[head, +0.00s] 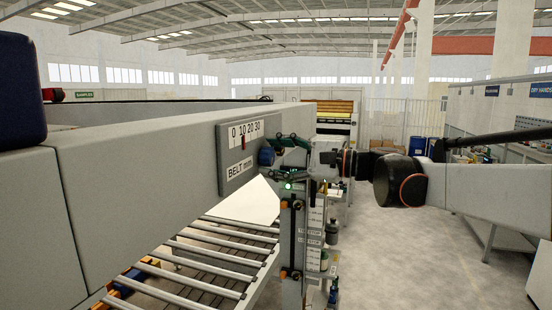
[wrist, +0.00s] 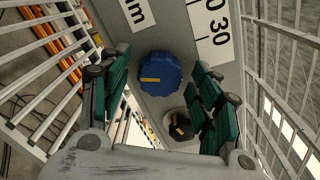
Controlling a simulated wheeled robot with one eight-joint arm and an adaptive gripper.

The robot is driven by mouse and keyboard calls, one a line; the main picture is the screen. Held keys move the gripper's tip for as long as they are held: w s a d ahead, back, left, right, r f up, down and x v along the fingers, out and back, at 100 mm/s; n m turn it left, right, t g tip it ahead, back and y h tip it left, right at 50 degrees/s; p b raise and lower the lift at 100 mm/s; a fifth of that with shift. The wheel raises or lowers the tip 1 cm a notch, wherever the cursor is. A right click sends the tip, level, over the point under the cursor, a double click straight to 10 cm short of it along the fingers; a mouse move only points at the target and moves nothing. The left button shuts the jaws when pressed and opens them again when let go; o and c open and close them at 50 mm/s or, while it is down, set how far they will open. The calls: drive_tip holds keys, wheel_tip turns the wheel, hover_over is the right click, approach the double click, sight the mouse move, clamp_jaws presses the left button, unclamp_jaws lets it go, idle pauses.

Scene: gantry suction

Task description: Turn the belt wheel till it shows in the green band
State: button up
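The blue belt wheel (wrist: 158,72), with a yellow mark on its face, is on the grey panel in the wrist view. In the head view the wheel (head: 265,157) sits at the lower right of the scale plate. The scale (head: 246,132) reads 0 10 20 30 above a BELT mm label (head: 240,169). A red pointer (head: 243,142) stands near 10; I cannot make out a green band. My gripper (wrist: 162,75) is open, its green-padded fingers on either side of the wheel with gaps showing. In the head view my gripper (head: 287,150) is close to the wheel, from the right.
A black knob (wrist: 180,125) with a yellow mark sits beside the wheel, close to my right finger in the wrist view. The grey beam (head: 140,165) carries the scale plate above a roller conveyor (head: 215,255). Open floor (head: 400,250) lies to the right.

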drive_tip(key=v, duration=1.2)
